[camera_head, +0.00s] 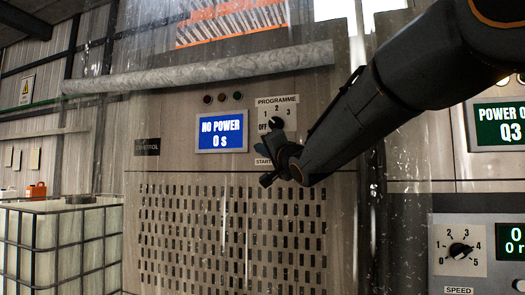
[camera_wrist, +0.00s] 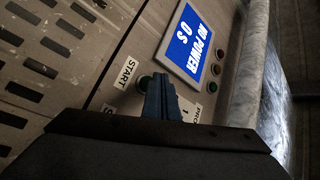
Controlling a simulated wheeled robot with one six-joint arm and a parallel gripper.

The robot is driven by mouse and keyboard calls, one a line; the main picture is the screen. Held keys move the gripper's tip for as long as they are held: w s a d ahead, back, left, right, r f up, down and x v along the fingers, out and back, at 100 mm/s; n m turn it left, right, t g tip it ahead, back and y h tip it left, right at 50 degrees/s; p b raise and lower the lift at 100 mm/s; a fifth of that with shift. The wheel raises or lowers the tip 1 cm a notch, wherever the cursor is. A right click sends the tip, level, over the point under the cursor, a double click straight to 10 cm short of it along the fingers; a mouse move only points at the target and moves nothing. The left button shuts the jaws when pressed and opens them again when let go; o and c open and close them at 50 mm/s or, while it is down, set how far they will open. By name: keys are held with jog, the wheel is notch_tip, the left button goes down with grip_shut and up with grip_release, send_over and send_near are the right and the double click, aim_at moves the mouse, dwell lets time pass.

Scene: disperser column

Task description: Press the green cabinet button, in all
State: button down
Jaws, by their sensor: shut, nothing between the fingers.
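The green button (camera_wrist: 143,83) shows in the wrist view beside the START label (camera_wrist: 126,72). It is partly covered by my gripper's fingers. My gripper (camera_wrist: 162,88) is shut and empty, its blue fingertips right at the button's edge in the picture; I cannot tell whether they touch it. In the head view my gripper (camera_head: 272,147) is in front of the cabinet panel (camera_head: 180,165), below the PROGRAMME dial, and hides the button there. The blue cabinet display (camera_head: 221,132) reads NO POWER, 0 s.
Small indicator lamps (camera_head: 222,97) sit above the display. A wrapped pipe (camera_head: 200,72) runs across the cabinet above them. A second panel with a SPEED dial (camera_head: 459,250) stands at right. A caged white tank (camera_head: 60,245) is at lower left.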

jog(key=shift+w+d, duration=0.1)
jog(key=shift+w, duration=0.1)
dwell(0.6)
jog(key=shift+w+p, duration=0.25)
jog(key=shift+p, duration=0.05)
jog(key=shift+w+d+p, duration=0.2)
jog(key=shift+w+p, duration=0.1)
jog(key=shift+w, duration=0.15)
dwell(0.9)
jog(key=shift+s, duration=0.1)
jog(key=shift+s+a, duration=0.25)
jog(key=shift+s, duration=0.5)
jog(key=shift+s+a+b, duration=0.3)
jog(key=shift+s, duration=0.5)
jog(key=shift+s+a+b, duration=0.25)
jog(key=shift+s+a, duration=0.05)
jog(key=shift+s, duration=0.5)
jog(key=shift+s+a+b, duration=0.3)
jog(key=shift+s, duration=0.5)
